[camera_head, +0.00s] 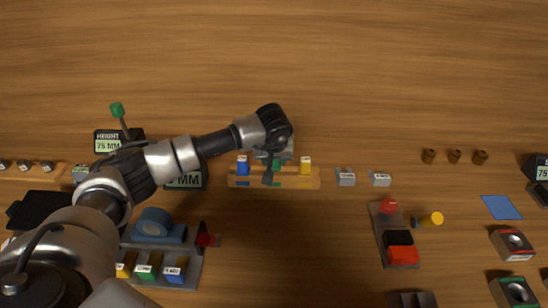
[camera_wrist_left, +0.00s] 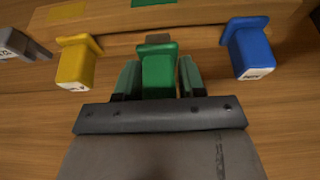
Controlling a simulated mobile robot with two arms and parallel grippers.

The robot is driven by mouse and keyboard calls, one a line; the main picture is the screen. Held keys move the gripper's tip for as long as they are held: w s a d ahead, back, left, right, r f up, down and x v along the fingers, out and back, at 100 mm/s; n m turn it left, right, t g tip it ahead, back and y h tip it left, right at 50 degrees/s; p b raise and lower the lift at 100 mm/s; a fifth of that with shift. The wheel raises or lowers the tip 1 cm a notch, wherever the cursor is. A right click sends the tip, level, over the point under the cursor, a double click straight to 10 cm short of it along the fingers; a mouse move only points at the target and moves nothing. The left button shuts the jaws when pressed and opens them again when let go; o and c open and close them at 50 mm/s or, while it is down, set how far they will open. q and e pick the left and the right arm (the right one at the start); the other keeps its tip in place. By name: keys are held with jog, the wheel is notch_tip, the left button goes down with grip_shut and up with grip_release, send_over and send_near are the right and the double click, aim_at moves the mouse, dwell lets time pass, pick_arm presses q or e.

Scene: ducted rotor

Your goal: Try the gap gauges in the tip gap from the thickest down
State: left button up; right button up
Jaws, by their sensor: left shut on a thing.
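My left gripper (camera_wrist_left: 158,82) is shut on the green gauge (camera_wrist_left: 157,72), its fingers on both sides of the green handle. In the head view the gripper (camera_head: 272,166) is over the middle of a wooden rack (camera_head: 234,182). A yellow gauge (camera_head: 305,165) stands at the rack's right end and a blue gauge (camera_head: 243,166) at its left end. In the wrist view the yellow gauge (camera_wrist_left: 75,65) is left of the green one and the blue gauge (camera_wrist_left: 249,50) right. I cannot tell whether the green gauge is lifted. I cannot make out the tip gap. My right gripper is out of view.
Grey labelled blocks (camera_head: 345,177) sit right of the rack. A grey tray (camera_head: 190,245) with a blue round object (camera_head: 153,222) and coloured labelled blocks is at the lower left. A plate with red and black parts (camera_head: 404,257) and a yellow cylinder (camera_head: 432,219) lie right. The far table is clear.

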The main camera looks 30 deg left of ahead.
pick_arm(q)
jog(key=shift+f+b, duration=0.95)
jog(key=shift+f, duration=0.2)
dwell(0.4)
dwell(0.5)
jog(key=o, duration=1)
jog(key=b+v, duration=0.1)
jog(key=v, duration=1)
